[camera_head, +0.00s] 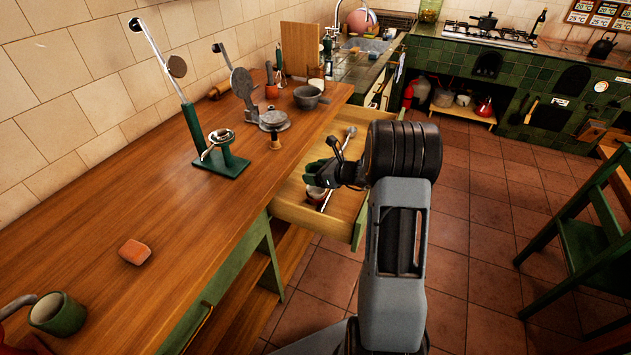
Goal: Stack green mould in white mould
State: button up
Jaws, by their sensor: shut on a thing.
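My gripper (327,172) reaches in from the right, low over the open drawer (289,210). It is shut on a small dark green thing (317,184), which looks like the green mould; my fingers hide part of it. A small pale and reddish cup (315,196) shows just below it in the drawer. I cannot tell whether this is the white mould, or whether the two touch.
A long metal utensil (349,135) lies in the drawer. The wooden worktop (140,215) holds a green-based press (222,160), a grey pan (308,97), an orange block (134,252) and a green mug (57,313). A green chair (590,250) stands right.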

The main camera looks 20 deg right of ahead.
aim_at(316, 171)
jog(key=shift+w+d+f, duration=0.25)
jog(key=shift+w+f, duration=0.4)
jog(key=shift+f, duration=0.2)
jog(key=shift+w+d+f, duration=0.25)
jog(key=shift+w+f, duration=0.4)
jog(key=shift+f, duration=1.6)
jog(key=shift+f, duration=0.15)
jog(key=shift+f+b, duration=0.35)
jog(key=shift+b, duration=0.25)
jog(key=shift+f, duration=0.1)
jog(key=o, duration=0.9)
